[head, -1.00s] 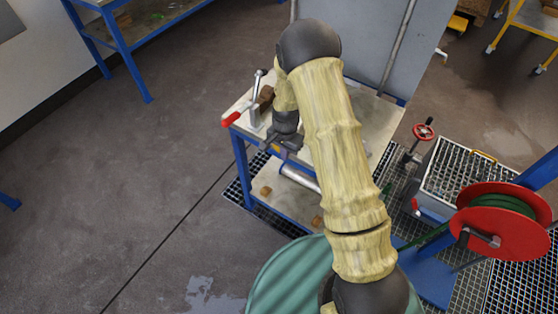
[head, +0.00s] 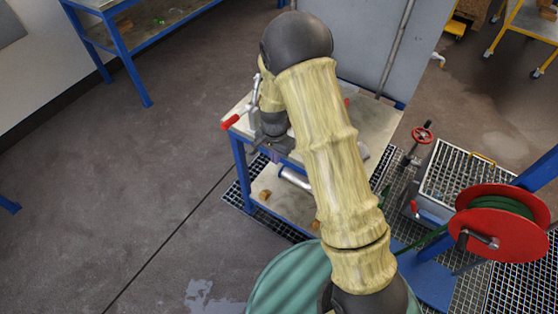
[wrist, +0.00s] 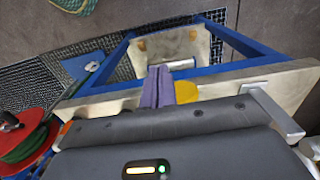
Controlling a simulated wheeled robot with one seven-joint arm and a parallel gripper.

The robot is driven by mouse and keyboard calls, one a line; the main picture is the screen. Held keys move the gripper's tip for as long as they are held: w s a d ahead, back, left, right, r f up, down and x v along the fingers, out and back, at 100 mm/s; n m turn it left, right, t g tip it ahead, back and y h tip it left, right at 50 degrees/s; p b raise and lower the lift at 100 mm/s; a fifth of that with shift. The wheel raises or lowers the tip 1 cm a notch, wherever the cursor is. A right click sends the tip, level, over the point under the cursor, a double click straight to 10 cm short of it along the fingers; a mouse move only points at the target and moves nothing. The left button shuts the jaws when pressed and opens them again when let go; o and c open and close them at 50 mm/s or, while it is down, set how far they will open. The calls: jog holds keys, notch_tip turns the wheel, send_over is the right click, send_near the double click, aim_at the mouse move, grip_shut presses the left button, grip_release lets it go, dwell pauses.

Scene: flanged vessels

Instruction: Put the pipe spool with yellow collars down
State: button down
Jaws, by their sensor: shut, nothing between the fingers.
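My gripper (wrist: 158,88) shows in the wrist view as two purple fingers pressed together with nothing between them. In the head view my gripper (head: 276,153) is over the near edge of the workbench, mostly hidden by my wrist. A yellow round piece (wrist: 186,92) is just right of the fingers in the wrist view, at the benchtop's edge. It looks like a collar of the pipe spool; the rest is hidden behind my gripper body. I cannot tell whether the fingers touch it. A silver cylinder (head: 295,178) shows at the lower shelf.
The blue-framed workbench (head: 238,160) carries a clamp with a red handle (head: 230,122) at its left edge. Small brown blocks (head: 265,195) lie on the lower shelf. A red hose reel (head: 480,235) and a grated box (head: 460,170) stand at the right.

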jog(key=r, duration=0.5)
jog(key=shift+d+r, duration=0.3)
jog(key=s+d+r+n+t, duration=0.1)
jog(key=s+d+r+n, duration=0.2)
jog(key=s+d+r, duration=0.2)
jog(key=s+d+r+n+t, duration=0.1)
jog(key=s+d+r+n, duration=0.3)
jog(key=s+r, duration=0.4)
jog(key=s+d, duration=0.1)
jog(key=s, duration=0.2)
jog(key=shift+s+d+n+t+p, duration=0.15)
jog(key=shift+d+n+t+p, duration=0.15)
jog(key=shift+p, duration=0.05)
jog(key=shift+r, duration=0.1)
dwell(0.6)
